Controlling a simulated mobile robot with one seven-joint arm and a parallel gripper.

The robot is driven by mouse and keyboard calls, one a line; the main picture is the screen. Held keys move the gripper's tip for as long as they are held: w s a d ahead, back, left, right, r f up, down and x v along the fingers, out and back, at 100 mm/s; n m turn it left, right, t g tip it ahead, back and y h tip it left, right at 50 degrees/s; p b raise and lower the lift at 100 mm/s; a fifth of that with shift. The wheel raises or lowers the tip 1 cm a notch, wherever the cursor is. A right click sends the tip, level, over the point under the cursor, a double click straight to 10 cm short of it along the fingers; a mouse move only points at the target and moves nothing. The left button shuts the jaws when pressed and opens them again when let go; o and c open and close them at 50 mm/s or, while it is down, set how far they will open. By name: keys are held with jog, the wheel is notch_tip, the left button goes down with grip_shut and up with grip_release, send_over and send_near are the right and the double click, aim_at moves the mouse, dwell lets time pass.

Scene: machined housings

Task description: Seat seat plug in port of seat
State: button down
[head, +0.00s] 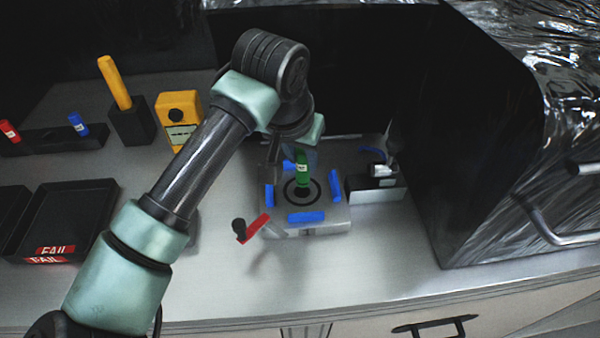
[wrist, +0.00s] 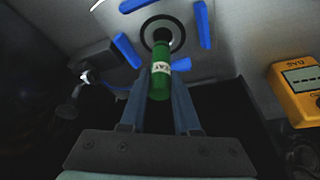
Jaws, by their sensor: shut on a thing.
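The green seat plug (head: 302,170), with a white label band, is held upright over the seat. In the wrist view the green plug (wrist: 160,82) sits between the two fingers of my gripper (wrist: 174,85), which is shut on it. The seat is a light grey block (head: 322,230) with blue pads around a black ring. Its port (head: 299,189) is the dark round hole inside that ring. In the wrist view the port (wrist: 162,35) lies just beyond the plug's far end. I cannot tell whether the plug's tip has entered it.
A red lever with a black knob (head: 240,230) sticks out at the seat's left front. A small fixture (head: 376,190) stands to the right. A yellow meter (head: 180,120), a black block with a yellow rod (head: 128,122), a plug rack (head: 50,140) and a FAIL tray (head: 75,215) are left.

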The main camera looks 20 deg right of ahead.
aim_at(300, 172)
notch_tip(300, 172, down, 5)
jog(key=shift+r+p, duration=0.1)
jog(key=shift+p, duration=0.4)
jog(key=shift+w+f, duration=0.1)
jog(key=shift+f, duration=0.15)
jog(key=shift+f, duration=0.2)
jog(key=c, duration=0.6)
grip_release()
jog(key=shift+c, duration=0.2)
jog(key=shift+r, duration=0.2)
